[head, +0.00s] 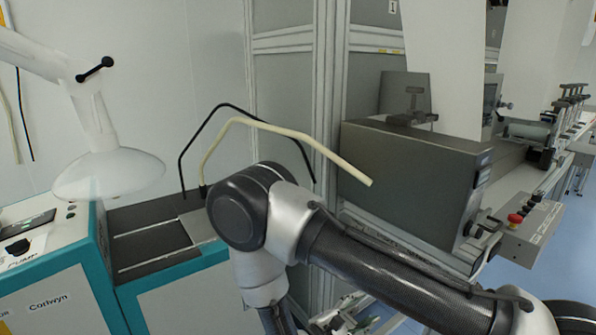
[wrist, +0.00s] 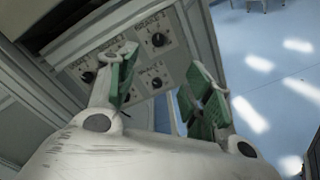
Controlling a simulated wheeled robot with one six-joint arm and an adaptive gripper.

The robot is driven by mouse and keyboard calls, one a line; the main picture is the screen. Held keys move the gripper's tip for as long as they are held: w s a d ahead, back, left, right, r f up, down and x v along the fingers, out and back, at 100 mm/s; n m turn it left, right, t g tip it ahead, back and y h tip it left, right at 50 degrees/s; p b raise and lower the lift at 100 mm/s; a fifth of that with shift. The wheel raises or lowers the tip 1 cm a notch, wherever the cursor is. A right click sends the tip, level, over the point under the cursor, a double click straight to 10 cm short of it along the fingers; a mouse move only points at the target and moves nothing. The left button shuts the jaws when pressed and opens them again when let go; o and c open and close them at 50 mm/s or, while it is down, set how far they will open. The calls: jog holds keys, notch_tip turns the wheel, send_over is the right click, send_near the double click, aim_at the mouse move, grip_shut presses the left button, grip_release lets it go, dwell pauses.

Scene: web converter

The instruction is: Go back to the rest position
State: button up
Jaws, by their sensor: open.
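My gripper (wrist: 165,84) shows in the wrist view with its two green-padded fingers apart and nothing between them. Behind the fingers is a grey control panel (wrist: 146,48) with several black knobs; whether the fingers touch it I cannot tell, but a gap seems to lie between. In the head view my arm crosses the lower middle and right, with its elbow at the centre. My gripper cannot be made out clearly there.
A teal and white machine labelled Corlwyn (head: 50,290) stands at the left. A large grey box unit (head: 410,170) stands right of centre, with a red-buttoned control box (head: 528,225) beyond it. Blue floor (head: 565,265) is open at the right.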

jog(key=s+d+r+m+g+y, duration=0.1)
jog(key=d+r+m+g+y, duration=0.2)
jog(key=d+r+m+g, duration=0.55)
jog(key=s+d+r+m+g+y, duration=0.15)
jog(key=d+r+g, duration=0.35)
jog(key=r, duration=0.9)
jog(key=s+d+r+m+t+y, duration=0.3)
jog(key=s+r+t+y, duration=0.1)
jog(key=s+r+y, duration=0.1)
jog(key=s+d+r+m+t+y, duration=0.3)
jog(key=s+r+t+y, duration=0.1)
jog(key=s+r, duration=0.4)
jog(key=shift+d+y, duration=0.35)
jog(key=shift+y, duration=0.3)
